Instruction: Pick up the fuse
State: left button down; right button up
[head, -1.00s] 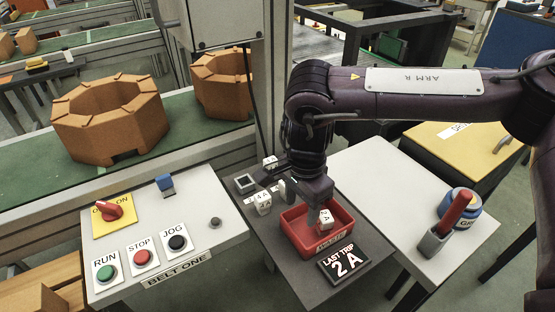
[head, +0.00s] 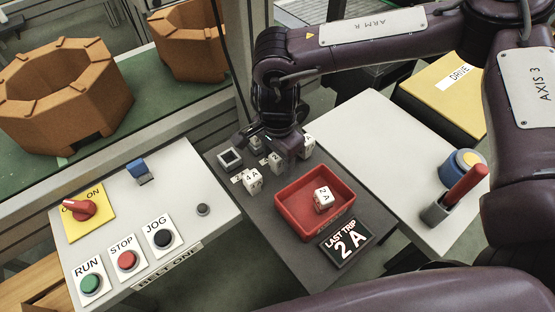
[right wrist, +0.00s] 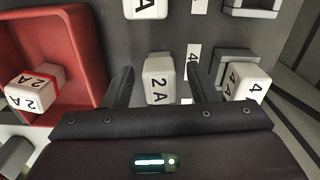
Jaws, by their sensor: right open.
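A white fuse marked 2 A (right wrist: 158,80) stands between the two fingers of my right gripper (right wrist: 160,88), with gaps on both sides. In the head view this gripper (head: 279,152) is at the row of fuses, and a fuse (head: 276,162) shows beside its fingers. A fuse marked 4 A (head: 251,181) stands left of it, and another fuse (head: 307,146) right of it. A 2 A fuse with a red band (right wrist: 33,88) lies in the red tray (right wrist: 85,35); it also shows in the head view (head: 323,198). My left gripper is not in view.
An empty-looking square socket (head: 230,158) is at the left. In the wrist view a 4 A fuse (right wrist: 244,84) is at a second socket (right wrist: 236,62). A sign (head: 345,241) reads LAST TRIP 2 A. The button panel (head: 195,235) is left; a red-handled lever (head: 465,184) is right.

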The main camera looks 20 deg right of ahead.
jog(key=shift+f, duration=0.55)
jog(key=c, duration=1.1)
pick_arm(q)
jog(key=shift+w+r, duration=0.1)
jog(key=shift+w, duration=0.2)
pick_arm(e)
jog(key=shift+r, duration=0.1)
